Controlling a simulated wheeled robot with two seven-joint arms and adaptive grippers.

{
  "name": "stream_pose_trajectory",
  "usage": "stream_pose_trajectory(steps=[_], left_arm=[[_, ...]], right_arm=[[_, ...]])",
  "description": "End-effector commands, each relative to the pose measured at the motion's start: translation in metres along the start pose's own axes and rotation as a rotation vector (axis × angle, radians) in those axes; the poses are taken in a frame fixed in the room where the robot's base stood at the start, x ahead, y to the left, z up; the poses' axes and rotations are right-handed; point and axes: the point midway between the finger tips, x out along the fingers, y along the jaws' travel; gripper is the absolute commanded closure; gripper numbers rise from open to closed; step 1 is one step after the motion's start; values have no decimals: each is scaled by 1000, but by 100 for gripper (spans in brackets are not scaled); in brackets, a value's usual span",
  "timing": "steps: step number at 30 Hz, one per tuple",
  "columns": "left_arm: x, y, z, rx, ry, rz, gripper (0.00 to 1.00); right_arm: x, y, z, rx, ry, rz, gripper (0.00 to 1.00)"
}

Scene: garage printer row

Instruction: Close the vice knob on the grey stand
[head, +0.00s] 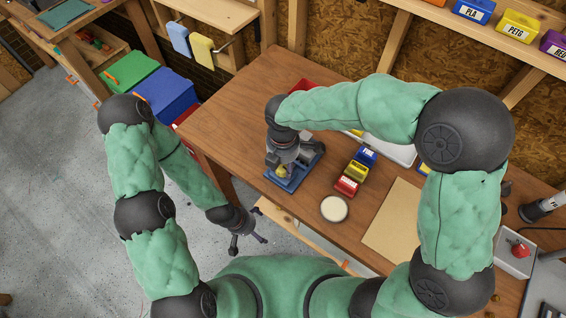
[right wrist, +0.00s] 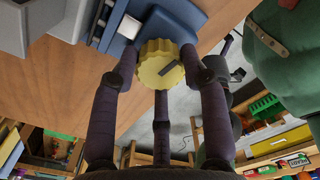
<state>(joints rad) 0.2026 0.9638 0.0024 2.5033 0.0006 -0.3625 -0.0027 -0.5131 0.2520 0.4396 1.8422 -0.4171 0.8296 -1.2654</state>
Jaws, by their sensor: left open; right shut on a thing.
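The vice (head: 290,184) has a blue base and a grey block and stands near the front edge of the wooden bench. My right gripper (head: 281,162) reaches down over it and hides much of it. In the right wrist view the yellow ribbed knob (right wrist: 158,62), with a dark pointer mark, sits between the fingers of that gripper (right wrist: 163,78), which are shut on it. The knob is beside the vice's blue part (right wrist: 165,20) and the grey block (right wrist: 95,15). My left gripper (head: 243,236) is open and empty, low over the floor in front of the bench.
Small blue, yellow and red labelled boxes (head: 346,186) stand right of the vice. A round pale disc (head: 334,208) and a tan sheet (head: 394,222) lie on the bench (head: 232,118). Blue and green bins (head: 162,97) are at the left. Shelf bins (head: 473,11) hang at upper right.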

Motion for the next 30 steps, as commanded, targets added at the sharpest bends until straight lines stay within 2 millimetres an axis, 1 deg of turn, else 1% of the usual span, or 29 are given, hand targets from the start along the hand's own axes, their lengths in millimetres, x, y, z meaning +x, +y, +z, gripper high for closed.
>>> stream_pose_trajectory(steps=[15, 30], left_arm=[[-11, 4, 0, 0, 0, 0, 0], [-12, 4, 0, 0, 0, 0, 0]], right_arm=[[0, 0, 0, 460, 1, -1, 88], [1, 0, 0, 934, 0, -1, 88]])
